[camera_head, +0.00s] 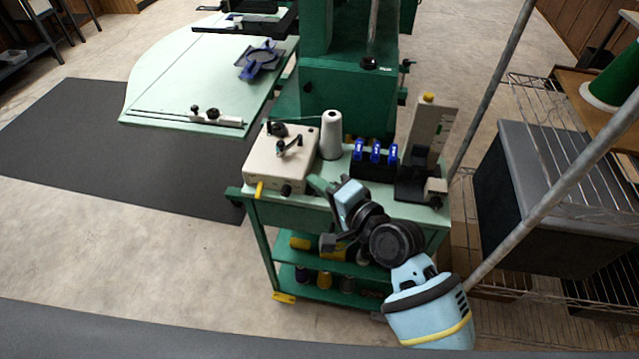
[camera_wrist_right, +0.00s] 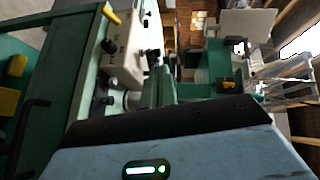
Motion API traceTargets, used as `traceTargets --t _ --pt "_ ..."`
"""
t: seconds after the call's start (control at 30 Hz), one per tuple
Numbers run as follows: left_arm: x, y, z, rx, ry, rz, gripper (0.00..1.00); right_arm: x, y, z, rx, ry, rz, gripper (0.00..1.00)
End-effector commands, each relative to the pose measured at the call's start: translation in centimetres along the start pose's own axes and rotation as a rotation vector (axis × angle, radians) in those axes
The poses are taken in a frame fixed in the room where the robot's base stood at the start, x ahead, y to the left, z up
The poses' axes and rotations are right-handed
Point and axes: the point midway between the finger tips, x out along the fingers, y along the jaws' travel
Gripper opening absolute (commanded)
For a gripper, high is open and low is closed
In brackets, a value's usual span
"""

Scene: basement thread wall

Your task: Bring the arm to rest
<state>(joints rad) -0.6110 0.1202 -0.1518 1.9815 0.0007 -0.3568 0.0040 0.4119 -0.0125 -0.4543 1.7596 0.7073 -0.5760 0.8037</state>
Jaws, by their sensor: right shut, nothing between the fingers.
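My right arm (camera_head: 425,300) comes in from the bottom right of the head view and reaches up to the front edge of a green cart (camera_head: 262,215). My right gripper (camera_head: 328,212) is shut and empty at the cart's front edge, in front of the white box machine. The right wrist view shows the cart's side and the machine (camera_wrist_right: 122,50) close by. My left gripper is not in view.
On the cart top stand a cream box machine (camera_head: 265,165), a white thread cone (camera_head: 331,135), blue clips (camera_head: 376,152) in a black holder and a tall gauge (camera_head: 428,130). A wire rack (camera_head: 560,215) stands at the right.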

Motion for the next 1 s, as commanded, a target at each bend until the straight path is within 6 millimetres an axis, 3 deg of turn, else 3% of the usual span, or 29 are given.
traceTargets --t 0.6,0.67,0.77,1.0 --pt "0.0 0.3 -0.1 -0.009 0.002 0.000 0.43 -0.4 0.8 0.1 -0.009 0.008 0.013 0.00" --pt "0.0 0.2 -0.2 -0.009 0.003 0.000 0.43 -1.1 2.0 0.1 -0.028 0.022 0.033 0.00" --pt "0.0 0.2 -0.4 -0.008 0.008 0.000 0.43 -3.1 5.3 0.5 -0.090 0.060 0.095 0.00" --pt "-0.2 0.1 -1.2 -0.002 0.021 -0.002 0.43 -11.7 15.6 2.5 -0.351 0.131 0.335 0.00"
